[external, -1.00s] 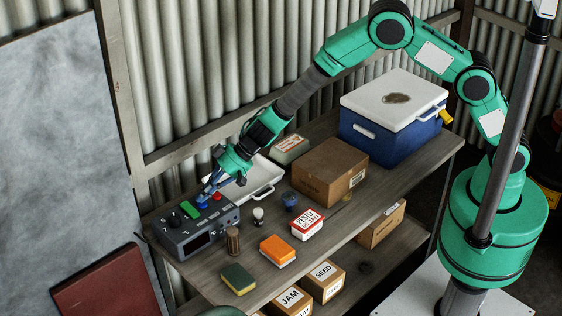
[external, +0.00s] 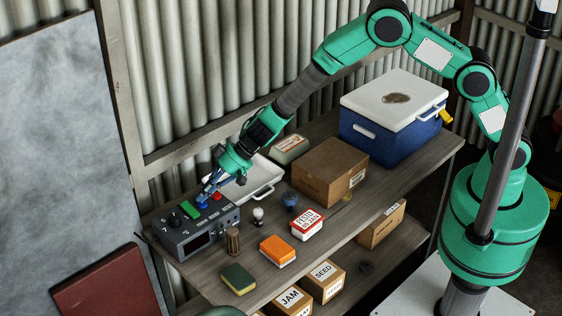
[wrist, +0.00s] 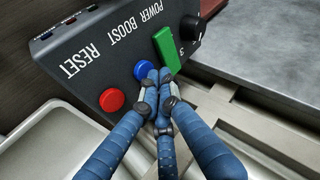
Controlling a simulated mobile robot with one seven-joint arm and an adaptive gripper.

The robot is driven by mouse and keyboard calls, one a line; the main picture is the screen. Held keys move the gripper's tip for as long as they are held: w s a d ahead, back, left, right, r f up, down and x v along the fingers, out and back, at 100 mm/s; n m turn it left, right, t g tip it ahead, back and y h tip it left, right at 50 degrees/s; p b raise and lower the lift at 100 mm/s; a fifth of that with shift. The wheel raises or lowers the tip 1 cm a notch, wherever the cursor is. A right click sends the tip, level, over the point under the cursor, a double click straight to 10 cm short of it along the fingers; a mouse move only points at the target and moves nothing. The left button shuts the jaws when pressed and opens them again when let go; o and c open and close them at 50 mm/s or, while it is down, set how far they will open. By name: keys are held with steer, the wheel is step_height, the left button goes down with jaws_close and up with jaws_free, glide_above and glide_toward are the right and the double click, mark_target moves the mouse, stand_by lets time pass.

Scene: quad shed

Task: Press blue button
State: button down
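The blue button (wrist: 144,70) is a round cap on top of a dark grey control box (external: 200,236), between a red button (wrist: 112,100) and a green rocker switch (wrist: 166,48). In the external view the blue button (external: 202,205) shows just below my fingertips. My gripper (wrist: 154,82) is shut, its blue fingers drawn together and empty. The fingertips are right at the near edge of the blue button and overlap part of it. I cannot tell whether they touch it or hover just above it.
A white tray (external: 262,190) lies right beside the box. A light bulb (external: 258,215), a brown cylinder (external: 233,240), an orange-topped block (external: 278,251) and a sponge (external: 238,278) stand on the shelf. A cardboard box (external: 322,170) and a blue cooler (external: 385,135) are farther right.

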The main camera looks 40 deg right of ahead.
steer(key=shift+r+p, duration=0.55)
steer(key=shift+p, duration=0.2)
step_height(320, 180, up, 6)
steer(key=p, duration=0.8)
steer(key=shift+f+p, duration=0.1)
steer(key=shift+p, duration=0.25)
steer(key=shift+f, duration=0.1)
stand_by(0.4)
